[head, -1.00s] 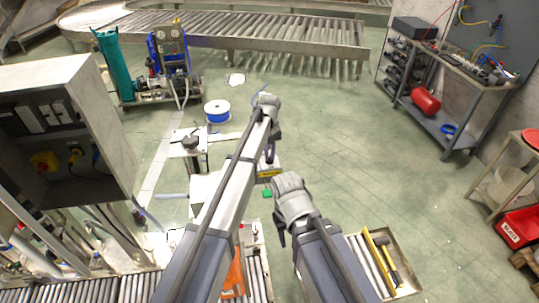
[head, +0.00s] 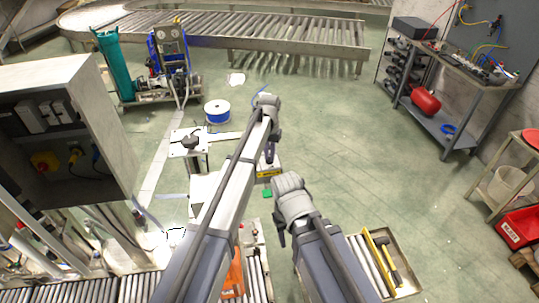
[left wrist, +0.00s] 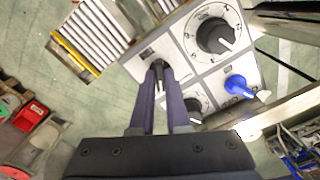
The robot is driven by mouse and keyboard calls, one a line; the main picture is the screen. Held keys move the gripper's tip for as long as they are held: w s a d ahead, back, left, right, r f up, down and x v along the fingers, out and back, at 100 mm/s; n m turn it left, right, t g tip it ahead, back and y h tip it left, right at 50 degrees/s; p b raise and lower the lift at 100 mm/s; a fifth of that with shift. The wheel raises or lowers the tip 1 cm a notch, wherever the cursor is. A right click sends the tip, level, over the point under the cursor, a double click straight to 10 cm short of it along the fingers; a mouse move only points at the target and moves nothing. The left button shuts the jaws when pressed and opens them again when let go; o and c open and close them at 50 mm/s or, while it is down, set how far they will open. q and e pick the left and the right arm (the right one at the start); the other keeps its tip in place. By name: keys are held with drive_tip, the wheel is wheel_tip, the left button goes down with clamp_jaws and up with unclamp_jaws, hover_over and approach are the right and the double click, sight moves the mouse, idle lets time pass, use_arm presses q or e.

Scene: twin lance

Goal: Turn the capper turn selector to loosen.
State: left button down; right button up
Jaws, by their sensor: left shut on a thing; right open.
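In the left wrist view a light control panel (left wrist: 202,72) carries a big black dial knob (left wrist: 214,36), a blue-handled switch (left wrist: 238,86) and another black knob (left wrist: 193,112). My left gripper (left wrist: 158,74) is shut on a small dark selector knob (left wrist: 157,67) at the panel's left part. The fingers hide much of this knob, and I cannot read its label or setting. In the head view my left gripper (head: 269,156) points down at the panel, which is mostly hidden by my arm. My right gripper (head: 281,238) hangs lower, open and away from the panel.
A grey cabinet (head: 70,120) stands at the left. A blue-white spool (head: 217,112) is on the floor. The green floor right of centre is clear.

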idle(0.3)
use_arm(q)
drive_tip(key=c, duration=0.9)
unclamp_jaws()
wheel_tip(320, 180, up, 8)
drive_tip(key=p, duration=0.8)
drive_tip(key=shift+f, duration=0.1)
drive_tip(key=shift+s, duration=0.1)
